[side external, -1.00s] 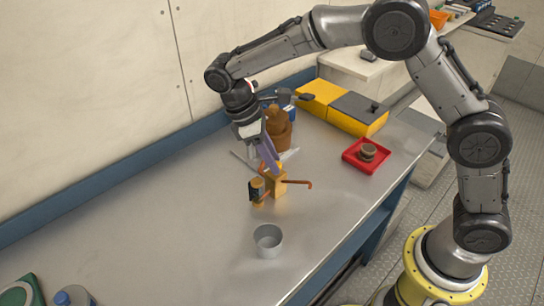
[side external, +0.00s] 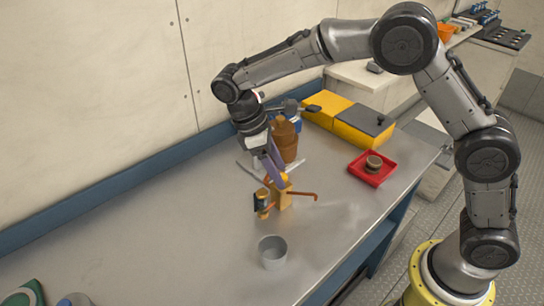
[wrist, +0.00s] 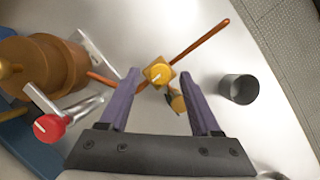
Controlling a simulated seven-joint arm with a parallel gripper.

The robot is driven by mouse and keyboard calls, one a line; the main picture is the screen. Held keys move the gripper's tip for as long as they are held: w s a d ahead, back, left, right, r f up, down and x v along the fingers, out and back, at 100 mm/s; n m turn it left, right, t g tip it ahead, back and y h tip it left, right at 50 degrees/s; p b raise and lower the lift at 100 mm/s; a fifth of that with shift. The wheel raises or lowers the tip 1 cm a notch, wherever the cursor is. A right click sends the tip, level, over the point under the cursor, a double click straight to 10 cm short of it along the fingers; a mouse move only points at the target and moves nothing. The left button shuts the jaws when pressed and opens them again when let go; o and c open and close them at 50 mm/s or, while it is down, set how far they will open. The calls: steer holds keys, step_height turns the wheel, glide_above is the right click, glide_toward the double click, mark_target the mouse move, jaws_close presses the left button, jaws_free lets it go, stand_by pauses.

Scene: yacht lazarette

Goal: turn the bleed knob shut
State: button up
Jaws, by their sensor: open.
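A yellow knob (wrist: 157,74) with a white pointer mark sits on top of a small yellow valve block (side external: 282,196) with copper pipes on its sides. I take it to be the bleed knob. My gripper (wrist: 163,82) is open and points down over it; in the side view (side external: 275,172) its purple fingers hide most of the knob. In the wrist view the knob lies between the fingertips, nearer the left one. Nothing is held. I cannot tell whether the fingers are level with the knob or above it. A small brass cylinder (side external: 262,200) is on the block's near side.
A red knob (wrist: 50,127) with a white mark is beside a brown bottle-like vessel (side external: 286,140) behind the block. A grey cup (side external: 272,252) stands in front. A red tray (side external: 365,177) with a round part and yellow boxes (side external: 362,129) are right.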

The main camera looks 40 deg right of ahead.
steer(key=v, duration=1.3)
steer(key=shift+r, duration=0.35)
steer(key=shift+w, duration=0.1)
steer(key=s+d+r+m+t+y, duration=0.2)
steer(key=s+d+r+m+t, duration=0.15)
steer(key=s+d+r, duration=1)
steer(key=s+d+f+m+t, duration=0.25)
steer(key=s+f, duration=0.25)
steer(key=s, duration=0.5)
steer(key=s+f+m+t+y, duration=0.1)
steer(key=s+f+m+t, duration=0.1)
steer(key=f, duration=0.7)
steer(key=shift+s+a+f+m+t, duration=0.25)
steer(key=shift+s+f+m+t, duration=0.15)
steer(key=shift+s+m, duration=0.3)
